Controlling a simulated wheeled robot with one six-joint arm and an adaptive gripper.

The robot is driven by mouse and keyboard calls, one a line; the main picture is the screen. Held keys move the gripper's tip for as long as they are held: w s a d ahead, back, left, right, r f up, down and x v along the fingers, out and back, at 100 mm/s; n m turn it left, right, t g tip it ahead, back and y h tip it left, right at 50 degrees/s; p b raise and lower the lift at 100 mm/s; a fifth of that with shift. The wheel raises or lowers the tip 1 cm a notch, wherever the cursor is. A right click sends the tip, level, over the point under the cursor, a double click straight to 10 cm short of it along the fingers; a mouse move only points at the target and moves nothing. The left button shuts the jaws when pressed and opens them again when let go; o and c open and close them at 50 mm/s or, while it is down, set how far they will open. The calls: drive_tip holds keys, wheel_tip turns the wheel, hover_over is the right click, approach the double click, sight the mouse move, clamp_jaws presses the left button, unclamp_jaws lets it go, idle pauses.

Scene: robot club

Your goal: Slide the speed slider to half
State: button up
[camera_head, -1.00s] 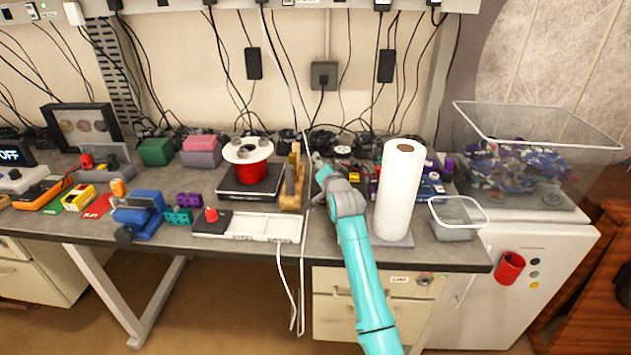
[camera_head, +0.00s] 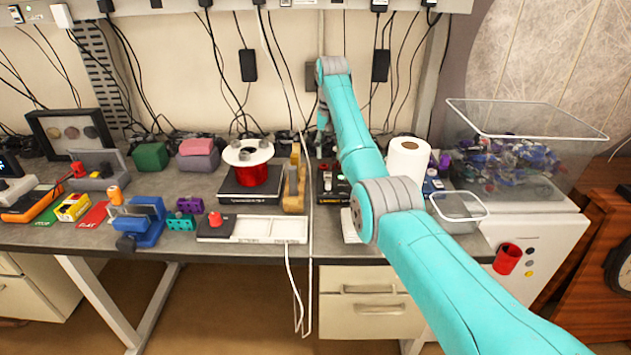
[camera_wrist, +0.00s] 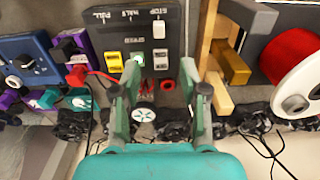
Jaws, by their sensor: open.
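The speed panel (camera_wrist: 140,40) is a black box with labels that look like FULL, HALF and STOP along one edge in the wrist view. A pale slider knob (camera_wrist: 159,29) sits by the STOP label, at the right end of that row. A lit green button (camera_wrist: 138,58) is below it, near the SPEED label. My gripper (camera_wrist: 160,72) is open and empty, its two fingers spread over the near part of the panel, apart from the knob. In the head view the panel (camera_head: 331,190) lies under my arm, and my gripper (camera_head: 323,142) hangs above its back side.
A wooden stand (camera_head: 294,188) is close left of the panel, with a red spool (camera_head: 250,174) beyond it. A paper towel roll (camera_head: 407,160) and a clear tub (camera_head: 459,207) stand right. Red and black cables lie near the panel in the wrist view.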

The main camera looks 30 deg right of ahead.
sight(329, 182)
drive_tip(key=f, duration=1)
drive_tip(key=shift+s+a+f, duration=0.1)
drive_tip(key=shift+s+f, duration=0.1)
clamp_jaws()
